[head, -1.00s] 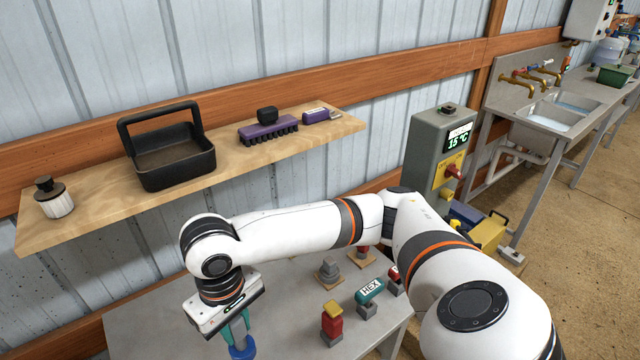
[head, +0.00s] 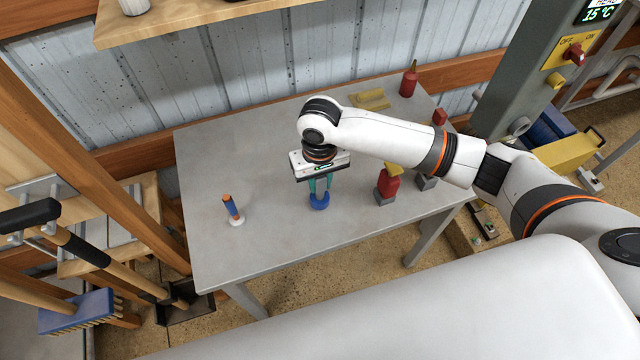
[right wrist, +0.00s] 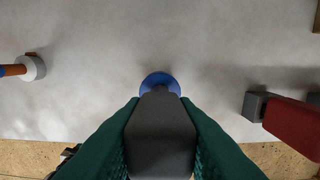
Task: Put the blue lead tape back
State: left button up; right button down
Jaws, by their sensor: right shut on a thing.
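The blue lead tape (head: 319,201) shows as a blue round end below my right gripper's fingers. In the right wrist view a dark grey block (right wrist: 160,135) lies between the green fingers, with the blue disc (right wrist: 159,82) beyond it. My right gripper (head: 319,188) is shut on this piece and holds it upright over the grey table (head: 260,235). I cannot tell whether the blue end touches the tabletop. The fingers hide part of the piece. My left gripper is not in view.
An orange-and-blue stick with a white base (head: 232,210) stands left on the table. A red piece with a yellow top (head: 388,185) stands to the right. A red bottle (head: 409,80) stands at the back right. The front left of the table is clear.

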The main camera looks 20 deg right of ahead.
jog(key=shift+f, duration=1.1)
jog(key=shift+f, duration=0.15)
jog(key=c, duration=1.2)
grip_release()
jog(key=shift+o, duration=0.2)
notch_tip(320, 180, up, 12)
jog(key=shift+r, duration=0.2)
